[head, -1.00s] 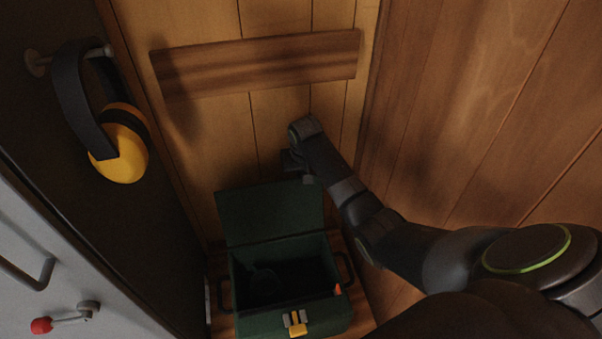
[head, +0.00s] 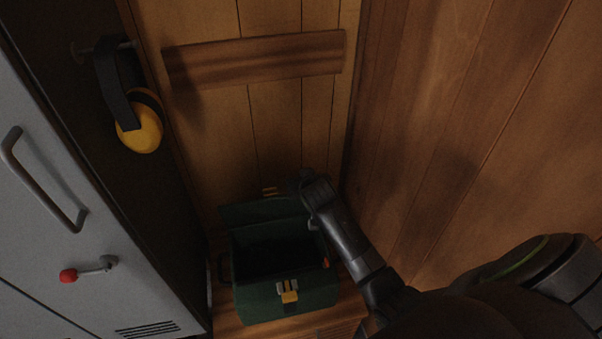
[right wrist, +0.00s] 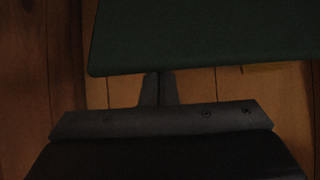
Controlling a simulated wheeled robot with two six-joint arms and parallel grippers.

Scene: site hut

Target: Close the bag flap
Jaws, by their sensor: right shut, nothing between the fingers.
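The dark green bag (head: 262,302) stands on a wooden surface with its mouth open and its inside dark. A grey-and-yellow clasp (head: 288,290) is on its front. The flap (head: 262,211) rises at the back, tilted partly over the opening, with yellow fittings (head: 270,191) at its top edge. My right arm reaches the flap's right end in the head view. In the right wrist view the flap's green panel (right wrist: 210,35) fills the top, and my right gripper (right wrist: 158,78) is shut and empty at its edge; I cannot tell if they touch. My left gripper is out of view.
A grey locker (head: 60,190) with a handle and a red-knobbed lever (head: 85,272) stands left. Yellow ear defenders (head: 138,130) hang on its dark side. A wooden batten (head: 255,60) crosses the back wall, and a plank wall (head: 500,130) closes the right.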

